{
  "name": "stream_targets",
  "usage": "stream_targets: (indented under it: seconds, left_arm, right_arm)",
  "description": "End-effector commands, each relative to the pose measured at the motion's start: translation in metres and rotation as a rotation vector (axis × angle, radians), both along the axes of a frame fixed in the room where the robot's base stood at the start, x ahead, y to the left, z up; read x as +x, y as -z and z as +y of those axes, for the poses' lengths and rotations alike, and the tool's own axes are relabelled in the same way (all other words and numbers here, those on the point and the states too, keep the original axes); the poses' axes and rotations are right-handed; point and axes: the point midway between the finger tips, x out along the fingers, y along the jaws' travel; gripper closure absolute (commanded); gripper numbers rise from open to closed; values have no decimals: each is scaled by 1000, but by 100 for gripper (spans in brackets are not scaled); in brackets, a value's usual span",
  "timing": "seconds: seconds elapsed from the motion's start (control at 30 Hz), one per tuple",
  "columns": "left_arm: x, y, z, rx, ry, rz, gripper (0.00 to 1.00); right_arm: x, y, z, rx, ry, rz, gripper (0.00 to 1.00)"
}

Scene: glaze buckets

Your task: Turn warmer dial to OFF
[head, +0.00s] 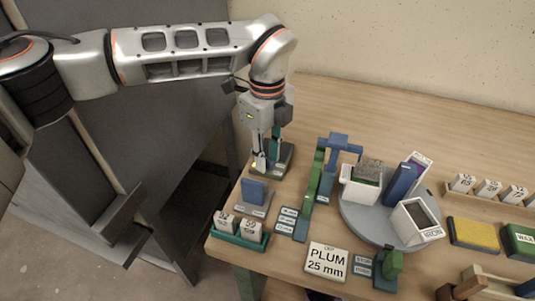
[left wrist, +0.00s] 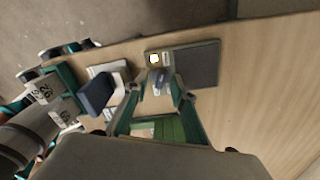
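The warmer, a dark flat plate on a green base (head: 287,158), sits near the table's left edge; it also shows in the left wrist view (left wrist: 197,65). A small yellow-white light (left wrist: 154,58) glows at its corner. My left gripper (head: 264,163) points down over the warmer's near left side. In the left wrist view its fingers (left wrist: 158,84) are apart. A small grey-blue part (left wrist: 157,80), seemingly the dial, lies between the fingertips. I cannot tell whether they touch it or where it points. My right gripper is not in view.
A blue block on a grey stand (head: 255,192) and a green tray of number tiles (head: 240,234) stand nearer. Right are a green-and-blue frame (head: 317,172), a round turntable (head: 365,224) with white containers, and a PLUM 25 mm card (head: 326,261). The table behind is clear.

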Motion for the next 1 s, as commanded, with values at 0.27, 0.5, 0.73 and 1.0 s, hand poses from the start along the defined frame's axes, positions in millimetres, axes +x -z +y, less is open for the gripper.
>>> stream_targets:
  seconds: [0.27, 0.5, 0.73, 1.0]
  left_arm:
    - [0, -1, 0, -1, 0, -2, 88]
    - [0, 0, 0, 0, 0, -1, 100]
    - [0, -1, 0, 0, 11, -1, 100]
    - [0, -1, 0, -1, 29, -2, 100]
  right_arm:
    - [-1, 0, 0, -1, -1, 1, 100]
    - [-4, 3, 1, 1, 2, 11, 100]
    - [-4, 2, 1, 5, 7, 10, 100]
    - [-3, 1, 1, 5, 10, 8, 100]
